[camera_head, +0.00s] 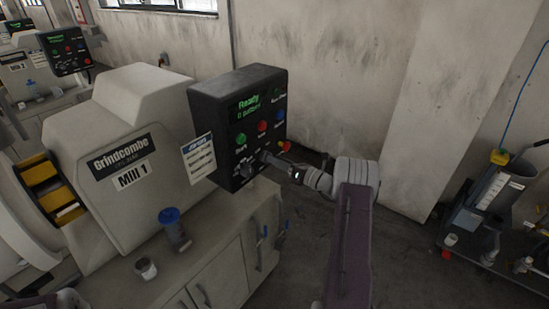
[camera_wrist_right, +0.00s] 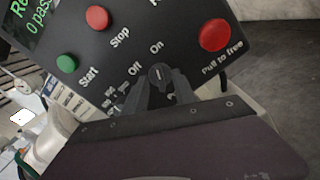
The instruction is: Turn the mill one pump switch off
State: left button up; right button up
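The Mill 1 control panel (camera_head: 247,110) is a black box with a green display beside the mill. In the right wrist view, the pump switch (camera_wrist_right: 160,74) is a small dark rotary knob with "Off" and "On" labels. Its pale mark seems to point toward "On". My right gripper (camera_head: 264,157) is at the panel's lower part. In the right wrist view its two dark fingers (camera_wrist_right: 162,88) stand on either side of the knob. I cannot tell whether they press on it. My left gripper does not show.
A green Start button (camera_wrist_right: 67,64), a red Stop button (camera_wrist_right: 97,18) and a large red "Pull to free" button (camera_wrist_right: 214,35) sit close around the knob.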

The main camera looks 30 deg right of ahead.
jog(key=shift+x, duration=0.8)
jog(key=shift+s, duration=0.1)
grip_shut()
jog(key=shift+s+a+n+b, duration=0.1)
jog(key=shift+a+n+b, duration=0.05)
jog(key=shift+n+b, duration=3.6)
jog(key=shift+s+a+n+b, duration=0.15)
jog(key=shift+n+b, duration=2.2)
jog(key=shift+b, duration=2.65)
jog(key=shift+w, duration=0.1)
